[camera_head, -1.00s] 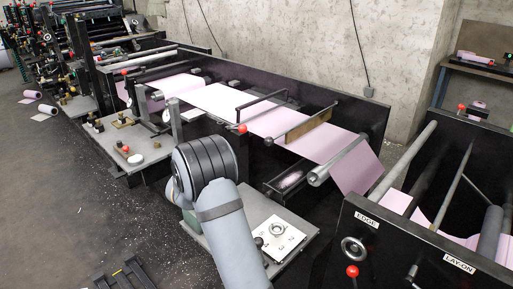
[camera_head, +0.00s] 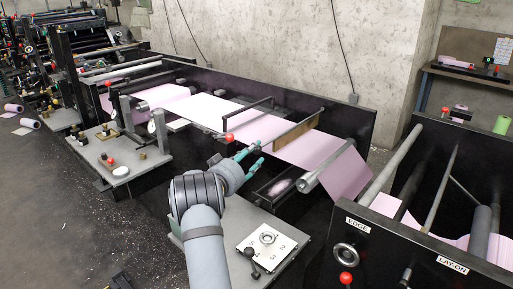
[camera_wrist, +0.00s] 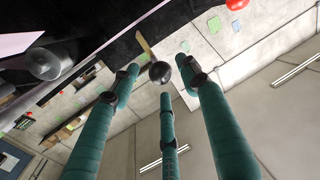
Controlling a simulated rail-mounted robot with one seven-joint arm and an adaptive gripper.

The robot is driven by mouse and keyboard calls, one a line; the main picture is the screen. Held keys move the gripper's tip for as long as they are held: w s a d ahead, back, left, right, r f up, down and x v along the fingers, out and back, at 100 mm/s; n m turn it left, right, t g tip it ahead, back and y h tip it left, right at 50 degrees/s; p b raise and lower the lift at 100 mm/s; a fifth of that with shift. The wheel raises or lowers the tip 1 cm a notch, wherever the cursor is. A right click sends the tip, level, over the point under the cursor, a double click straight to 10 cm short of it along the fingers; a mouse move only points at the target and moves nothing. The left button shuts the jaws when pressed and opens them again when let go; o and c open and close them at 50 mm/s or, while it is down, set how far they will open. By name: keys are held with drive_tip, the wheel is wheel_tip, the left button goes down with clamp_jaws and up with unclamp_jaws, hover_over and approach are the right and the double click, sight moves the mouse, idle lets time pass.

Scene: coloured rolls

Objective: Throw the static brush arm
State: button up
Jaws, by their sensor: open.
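The static brush arm appears to be the dark lever carrying a tan brush bar (camera_head: 297,130) across the pink web (camera_head: 265,130). In the wrist view its black ball knob (camera_wrist: 159,72) sits among the tips of my three teal fingers, with a gap around it. The tan bar (camera_wrist: 143,42) shows just beyond it. My gripper (camera_head: 254,157) is open and reaches up to the knob end of the lever. The fingers mostly hide the knob in the head view. I cannot tell whether any finger touches it.
A similar lever with a red ball knob (camera_head: 229,137) stands just left of my fingers; its knob also shows in the wrist view (camera_wrist: 236,4). A metal roller (camera_head: 327,167) lies to the right.

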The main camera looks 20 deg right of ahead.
drive_tip(key=shift+x, duration=1.75)
drive_tip(key=shift+c, duration=0.6)
clamp_jaws()
